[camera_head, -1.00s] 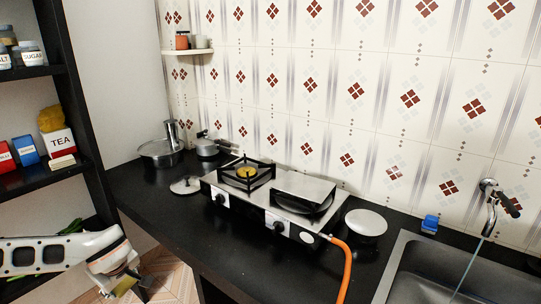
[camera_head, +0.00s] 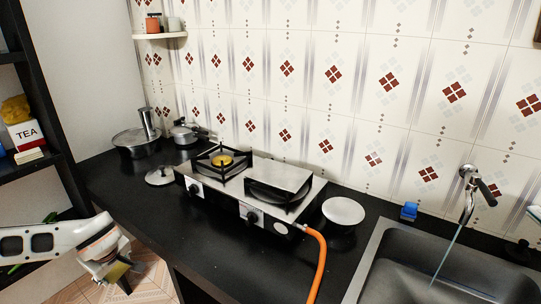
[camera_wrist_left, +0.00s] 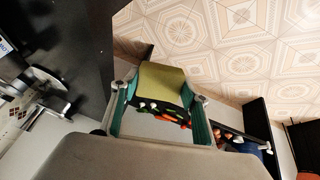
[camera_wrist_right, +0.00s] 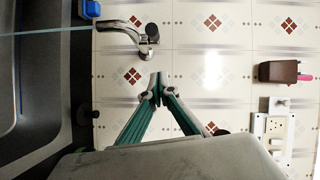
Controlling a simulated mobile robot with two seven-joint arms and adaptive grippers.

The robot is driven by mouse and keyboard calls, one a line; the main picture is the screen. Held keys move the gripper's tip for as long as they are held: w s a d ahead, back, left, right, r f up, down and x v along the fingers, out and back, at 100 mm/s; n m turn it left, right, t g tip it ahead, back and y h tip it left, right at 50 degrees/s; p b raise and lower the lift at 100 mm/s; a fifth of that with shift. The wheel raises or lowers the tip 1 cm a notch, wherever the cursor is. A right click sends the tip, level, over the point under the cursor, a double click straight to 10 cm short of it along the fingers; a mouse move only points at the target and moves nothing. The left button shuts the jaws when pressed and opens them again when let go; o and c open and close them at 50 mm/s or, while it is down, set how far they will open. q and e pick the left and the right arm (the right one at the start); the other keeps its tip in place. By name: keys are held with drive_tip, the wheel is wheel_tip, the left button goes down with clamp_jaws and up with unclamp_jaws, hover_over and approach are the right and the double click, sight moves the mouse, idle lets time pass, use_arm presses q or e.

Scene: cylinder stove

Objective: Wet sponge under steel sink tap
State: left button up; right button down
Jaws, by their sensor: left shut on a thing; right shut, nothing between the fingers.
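The sponge (camera_wrist_left: 162,82) is yellow-green and is held between the fingers of my left gripper (camera_wrist_left: 160,95). In the head view the sponge (camera_head: 117,271) and my left gripper (camera_head: 122,278) are at the lower left, over the floor beside the counter, far from the sink. The steel tap (camera_head: 467,190) is on the tiled wall at the right, and a thin stream of water runs from it into the steel sink (camera_head: 378,270). The tap (camera_wrist_right: 130,28) also shows in the right wrist view. My right gripper (camera_wrist_right: 155,88) is shut and empty, pointing at the wall.
A two-burner stove (camera_head: 250,185) with an orange hose (camera_head: 320,265) stands on the black counter (camera_head: 150,205). A white plate (camera_head: 343,211) and a small blue object (camera_head: 409,211) lie between stove and sink. Pots (camera_head: 135,143) stand at the back left. Dark shelves (camera_head: 45,125) border the left.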

sight(483, 189)
use_arm(q)
drive_tip(key=shift+f, duration=0.1)
drive_tip(key=shift+r, duration=0.2)
use_arm(e)
drive_tip(key=w+a+f, duration=0.1)
drive_tip(key=w+a, duration=0.2)
drive_tip(key=w, duration=0.3)
drive_tip(key=shift+a, duration=0.35)
use_arm(q)
drive_tip(key=shift+w+r, duration=0.1)
use_arm(e)
drive_tip(key=shift+w, duration=0.1)
